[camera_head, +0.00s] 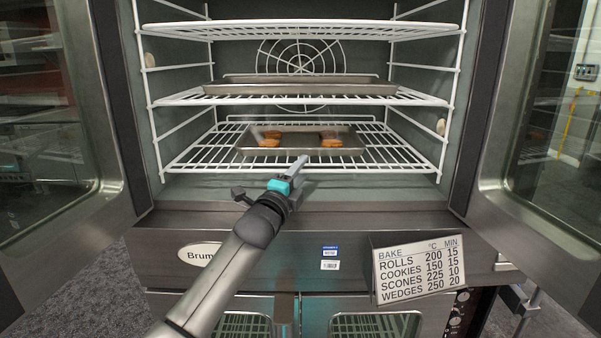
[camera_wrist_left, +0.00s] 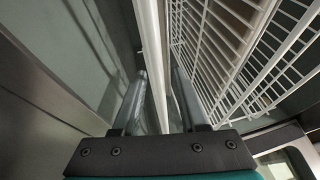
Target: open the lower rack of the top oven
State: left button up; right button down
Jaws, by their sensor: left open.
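The top oven (camera_head: 290,222) stands with both doors swung open. Its lower rack (camera_head: 205,160) is a white wire shelf with a metal tray (camera_head: 358,149) on it, holding several browned food pieces (camera_head: 331,140). My left gripper (camera_head: 298,166) is at the middle of the rack's front edge. In the left wrist view, my left gripper (camera_wrist_left: 160,80) is open, with one finger on each side of the rack's white front bar (camera_wrist_left: 151,40). I cannot tell whether either finger touches the bar. My right gripper is not in view.
A middle rack (camera_head: 202,98) above holds another tray (camera_head: 297,89). Glass doors stand to the left (camera_head: 108,190) and right (camera_head: 489,190). A bake-time sign (camera_head: 418,268) and the lower oven's doors (camera_head: 362,303) are below. The space before the cavity is free apart from my arm.

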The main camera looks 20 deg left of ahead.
pick_arm(q)
grip_shut()
dwell(0.4)
dwell(1.1)
